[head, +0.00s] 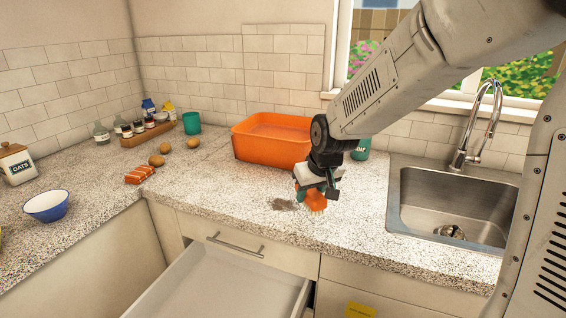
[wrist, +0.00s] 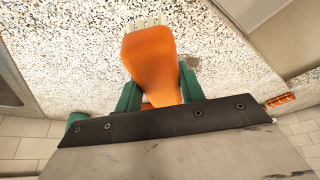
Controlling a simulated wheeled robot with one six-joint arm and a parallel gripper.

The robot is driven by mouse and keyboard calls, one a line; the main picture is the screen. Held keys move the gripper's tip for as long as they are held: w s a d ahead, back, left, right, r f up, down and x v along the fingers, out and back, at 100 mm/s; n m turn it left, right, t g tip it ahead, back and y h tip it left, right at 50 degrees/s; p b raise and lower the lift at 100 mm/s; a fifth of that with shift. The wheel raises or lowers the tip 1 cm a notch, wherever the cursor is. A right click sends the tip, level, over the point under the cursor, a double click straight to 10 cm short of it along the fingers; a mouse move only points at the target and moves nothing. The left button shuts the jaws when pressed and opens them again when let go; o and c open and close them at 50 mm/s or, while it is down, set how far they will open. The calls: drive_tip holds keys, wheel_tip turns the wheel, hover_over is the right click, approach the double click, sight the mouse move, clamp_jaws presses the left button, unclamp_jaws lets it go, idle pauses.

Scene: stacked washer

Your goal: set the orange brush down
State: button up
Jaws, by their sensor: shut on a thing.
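The orange brush (head: 315,200) is in my gripper (head: 317,188), over the speckled counter between the orange tub and the sink. In the wrist view the brush (wrist: 151,65) sits between the green fingers of my gripper (wrist: 157,85), with pale bristles at its far end. The gripper is shut on it. In the head view the brush looks close to the counter surface (head: 345,215); whether it touches is not clear. A dark stain (head: 285,204) is on the counter just left of the brush.
An orange tub (head: 270,138) stands behind the gripper. A steel sink (head: 450,210) with a tap (head: 480,125) is at the right. A drawer (head: 225,285) below the counter is open. A blue bowl (head: 47,206), potatoes (head: 157,160) and jars are at the left. Counter around the stain is clear.

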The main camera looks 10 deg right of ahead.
drive_tip(key=w+d, duration=0.1)
drive_tip(key=w, duration=0.4)
drive_tip(key=w+d+f, duration=0.1)
drive_tip(key=w, duration=0.5)
drive_tip(key=w+d, duration=0.1)
drive_tip(key=w, duration=0.4)
drive_tip(key=shift+w+d+f, duration=0.15)
drive_tip(key=shift+d+f, duration=0.05)
drive_tip(key=shift+d, duration=0.1)
drive_tip(key=shift+w+f, duration=0.1)
drive_tip(key=shift+f, duration=1.7)
drive_tip(key=shift+f, duration=0.1)
drive_tip(key=o, duration=1.1)
drive_tip(key=shift+c, duration=0.2)
